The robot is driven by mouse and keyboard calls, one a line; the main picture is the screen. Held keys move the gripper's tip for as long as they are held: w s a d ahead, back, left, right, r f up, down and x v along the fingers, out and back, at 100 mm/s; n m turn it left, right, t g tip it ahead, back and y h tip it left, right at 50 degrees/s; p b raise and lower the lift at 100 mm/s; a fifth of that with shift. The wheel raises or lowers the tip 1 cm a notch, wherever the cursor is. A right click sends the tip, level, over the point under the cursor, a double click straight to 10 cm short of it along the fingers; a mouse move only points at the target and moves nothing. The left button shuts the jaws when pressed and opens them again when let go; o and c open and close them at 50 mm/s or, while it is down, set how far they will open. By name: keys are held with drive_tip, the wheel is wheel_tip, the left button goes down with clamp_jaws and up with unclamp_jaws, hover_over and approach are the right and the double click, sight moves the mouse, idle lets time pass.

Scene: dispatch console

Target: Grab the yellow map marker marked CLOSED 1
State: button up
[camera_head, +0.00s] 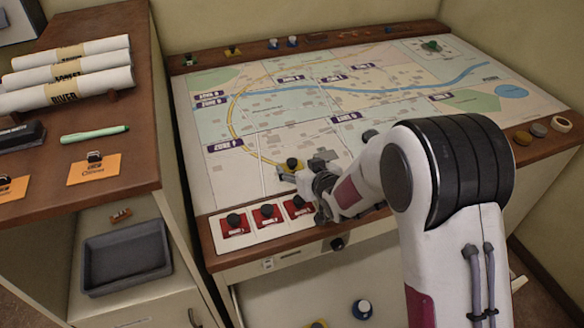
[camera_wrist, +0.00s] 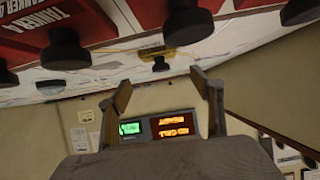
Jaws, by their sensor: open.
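A yellow map marker (camera_head: 291,165) with a black knob lies on the map board (camera_head: 262,185), near its front edge. It also shows in the wrist view (camera_wrist: 176,53), ahead of my fingertips and roughly between them. My gripper (camera_head: 303,170) is just beside this marker in the head view. In the wrist view my gripper (camera_wrist: 160,80) is open, with nothing between its fingers and a gap to the marker. Another yellow marker (camera_head: 232,51) sits on the wooden back ledge at the left. I cannot read the lettering on either one, so I cannot tell which is CLOSED 1.
Red markers with black knobs (camera_head: 267,212) stand in a row along the front, close to my gripper. One red marker's label reads TANKER (camera_wrist: 68,22). A side shelf at left holds rolled maps (camera_head: 66,92) and an orange card (camera_head: 94,169). A grey tray (camera_head: 126,257) sits lower.

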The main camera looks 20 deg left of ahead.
sight(294, 166)
drive_tip(key=shift+x, duration=0.75)
drive_tip(key=shift+f, duration=0.1)
drive_tip(key=shift+f+x, duration=0.25)
drive_tip(key=shift+x, duration=2.2)
drive_tip(key=shift+s, duration=0.1)
drive_tip(key=c, duration=1.2)
